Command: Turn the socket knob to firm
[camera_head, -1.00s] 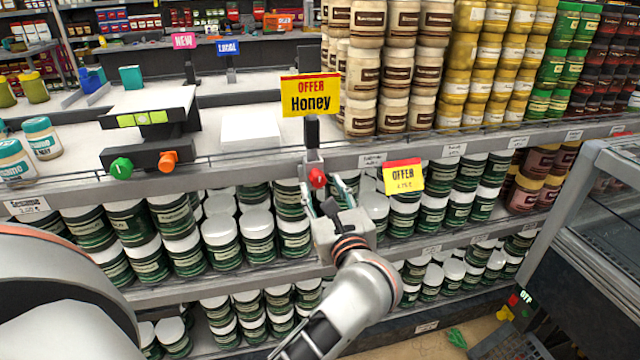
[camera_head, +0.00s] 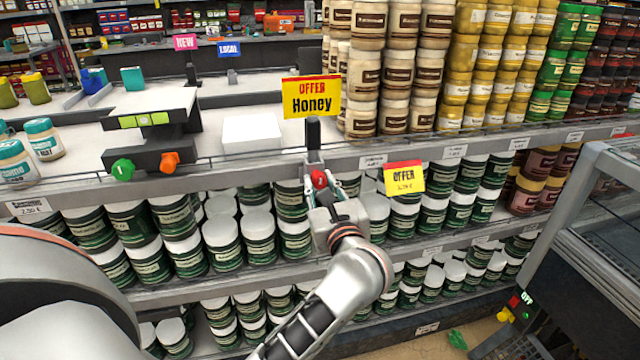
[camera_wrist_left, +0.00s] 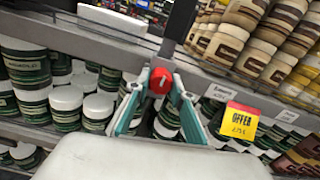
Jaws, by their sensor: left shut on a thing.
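The red socket knob (camera_head: 319,178) sits on a grey bracket below the yellow and red honey offer sign, at the front of the shelf edge. A small pale mark shows on its face. My left gripper (camera_head: 320,183) reaches up to it from below and is shut on the knob, with one finger on each side. In the left wrist view the red knob (camera_wrist_left: 160,80) sits between the teal-edged fingertips of my left gripper (camera_wrist_left: 160,86). The knob's sides are partly hidden by the fingers. My right gripper is not in view.
Rows of green jars with white lids (camera_head: 220,240) stand on the shelf behind and beside my gripper. An offer tag (camera_head: 404,178) hangs close on the right. A scale with green and orange knobs (camera_head: 150,158) is at the left. A glass case (camera_head: 585,220) stands at the right.

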